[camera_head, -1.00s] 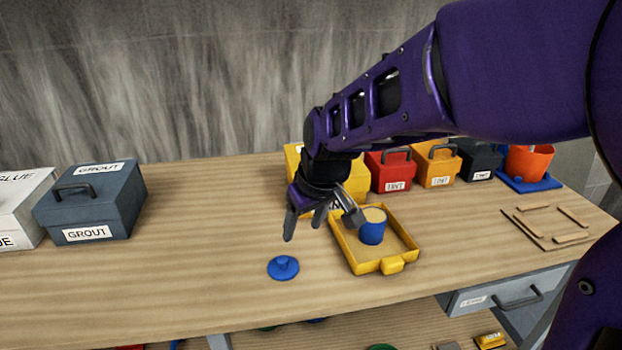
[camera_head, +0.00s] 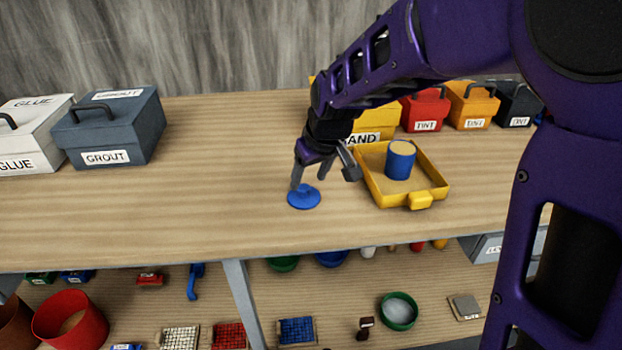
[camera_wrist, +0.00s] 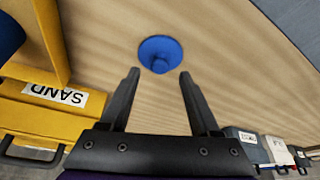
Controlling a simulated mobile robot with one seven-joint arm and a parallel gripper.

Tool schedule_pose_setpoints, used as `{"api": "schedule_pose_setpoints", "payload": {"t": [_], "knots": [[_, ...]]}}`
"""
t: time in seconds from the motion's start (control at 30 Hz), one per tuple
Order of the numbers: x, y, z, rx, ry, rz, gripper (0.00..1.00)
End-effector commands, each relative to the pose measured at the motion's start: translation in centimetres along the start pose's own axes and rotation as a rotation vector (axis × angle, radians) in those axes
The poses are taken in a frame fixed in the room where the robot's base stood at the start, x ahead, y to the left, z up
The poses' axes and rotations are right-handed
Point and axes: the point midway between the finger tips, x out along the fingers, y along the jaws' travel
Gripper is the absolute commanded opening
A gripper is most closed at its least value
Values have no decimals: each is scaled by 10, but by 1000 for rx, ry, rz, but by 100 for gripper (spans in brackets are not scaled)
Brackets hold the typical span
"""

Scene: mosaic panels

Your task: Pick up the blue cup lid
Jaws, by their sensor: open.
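The blue cup lid (camera_head: 304,197) is a round disc with a knob on top, lying flat on the wooden table. My gripper (camera_head: 309,182) is open and empty, just above and behind the lid in the head view. In the wrist view the lid (camera_wrist: 160,54) lies beyond and between the tips of my open gripper (camera_wrist: 160,74), not between the fingers. A blue cup (camera_head: 400,160) with tan contents stands upright in the yellow tray (camera_head: 421,201), right of my gripper.
A yellow SAND box (camera_head: 372,125) stands behind my gripper, with red (camera_head: 425,109) and orange (camera_head: 473,104) boxes to its right. A grey GROUT box (camera_head: 110,128) and a white GLUE box (camera_head: 30,135) stand at left. The table left of the lid is clear.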

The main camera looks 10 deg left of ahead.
Motion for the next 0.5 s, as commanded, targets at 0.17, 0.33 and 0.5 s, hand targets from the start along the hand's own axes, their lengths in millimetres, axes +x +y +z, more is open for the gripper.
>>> {"api": "schedule_pose_setpoints", "payload": {"t": [0.17, 0.33, 0.5], "knots": [[26, -1, 0, -1, -3, -2, 63], [49, 0, -2, 1, -2, -1, 63], [49, 0, -3, 1, -1, 0, 63]]}}
